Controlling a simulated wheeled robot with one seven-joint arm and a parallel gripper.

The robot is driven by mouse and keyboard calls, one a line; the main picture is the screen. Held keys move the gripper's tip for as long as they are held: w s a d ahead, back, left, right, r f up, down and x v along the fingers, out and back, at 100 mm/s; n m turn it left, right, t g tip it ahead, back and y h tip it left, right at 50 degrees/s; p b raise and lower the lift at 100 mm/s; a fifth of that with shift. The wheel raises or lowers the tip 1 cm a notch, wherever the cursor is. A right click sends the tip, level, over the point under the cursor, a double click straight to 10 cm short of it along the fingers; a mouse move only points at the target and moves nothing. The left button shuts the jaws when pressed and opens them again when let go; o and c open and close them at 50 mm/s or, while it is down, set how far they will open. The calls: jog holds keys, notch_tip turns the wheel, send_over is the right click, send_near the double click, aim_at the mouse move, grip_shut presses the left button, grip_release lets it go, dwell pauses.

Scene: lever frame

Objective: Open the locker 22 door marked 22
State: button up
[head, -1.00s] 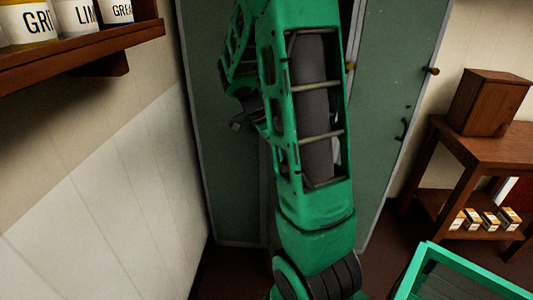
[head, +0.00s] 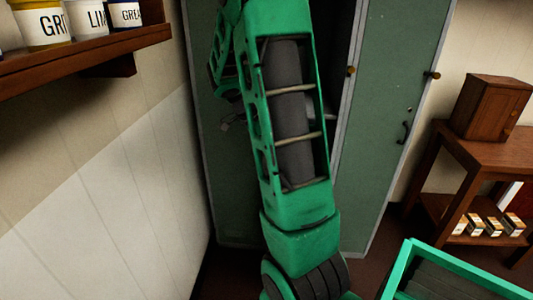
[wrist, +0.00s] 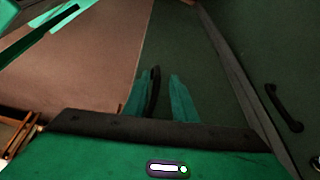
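Grey-green lockers with pale frames stand ahead in the head view. The left door (head: 214,170) stands ajar, with a dark interior (head: 335,50) showing right of my arm. I see no number 22 on any door. In the wrist view, my gripper (wrist: 160,82) has its two teal fingers apart, with a black upright handle (wrist: 154,92) between them. The handle is close to the left finger; a small gap shows at the right finger. The green door panel (wrist: 205,85) lies beyond. In the head view my arm hides most of the gripper.
The right locker door (head: 380,150) is closed, with a black handle (head: 403,132). A shelf with tins (head: 85,46) juts from the left wall. A wooden table (head: 480,152) with a small cabinet (head: 492,107) stands at right. A teal-rimmed tray (head: 455,262) is at lower right.

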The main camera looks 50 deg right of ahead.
jog(key=shift+s+a+f, duration=0.1)
jog(key=shift+s, duration=0.05)
jog(key=v, duration=1.1)
jog(key=shift+f, duration=0.1)
dwell(0.4)
jog(key=s+a+f+n+t+y, duration=0.1)
jog(key=s+a+f+n+y, duration=0.1)
jog(key=s+a+n, duration=0.6)
jog(key=s+a+f+n+t+y, duration=0.1)
jog(key=s+a+f+n+y, duration=0.1)
jog(key=s+a+n, duration=0.7)
jog(key=s+n, duration=0.1)
jog(key=s, duration=0.2)
jog(key=shift+s+a+f, duration=0.15)
jog(key=shift+s+a, duration=0.05)
jog(key=shift+a, duration=0.05)
